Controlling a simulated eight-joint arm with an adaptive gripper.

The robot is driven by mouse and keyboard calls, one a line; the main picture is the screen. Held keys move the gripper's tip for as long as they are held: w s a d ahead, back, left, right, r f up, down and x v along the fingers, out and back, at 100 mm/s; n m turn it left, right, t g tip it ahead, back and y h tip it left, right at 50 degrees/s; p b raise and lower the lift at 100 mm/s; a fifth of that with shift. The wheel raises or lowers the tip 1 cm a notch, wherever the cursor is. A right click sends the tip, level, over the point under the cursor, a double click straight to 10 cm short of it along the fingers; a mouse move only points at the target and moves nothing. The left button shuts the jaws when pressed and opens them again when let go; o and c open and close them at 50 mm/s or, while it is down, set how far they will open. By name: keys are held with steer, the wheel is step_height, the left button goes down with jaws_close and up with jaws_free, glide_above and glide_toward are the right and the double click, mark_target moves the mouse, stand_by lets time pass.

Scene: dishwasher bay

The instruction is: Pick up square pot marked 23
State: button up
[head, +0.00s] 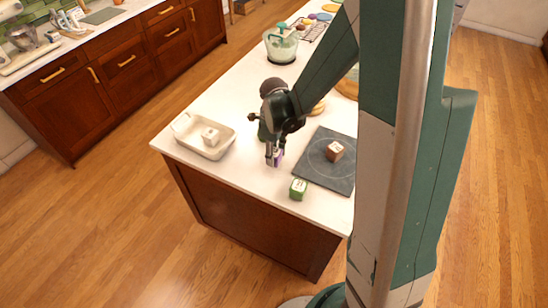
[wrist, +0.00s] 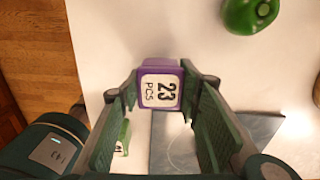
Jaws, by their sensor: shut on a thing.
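The square pot marked 23 (wrist: 161,92) is purple, with a white label reading "23 PCS" facing the wrist camera. My gripper (wrist: 160,84) is shut on it, with one finger on each side. In the head view, a little of the purple pot (head: 279,156) shows at the tips of my gripper (head: 273,153), over the island's near end. I cannot tell whether the pot touches the counter.
A green pot (head: 298,189) stands near the counter's front edge. A brown pot (head: 335,151) sits on a dark slate board (head: 318,178) at right. A white tray (head: 185,128) holding a white pot (head: 210,136) is at left. A green pepper (wrist: 250,12) lies nearby.

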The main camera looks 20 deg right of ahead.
steer(key=shift+r, duration=3.95)
steer(key=shift+w, duration=0.1)
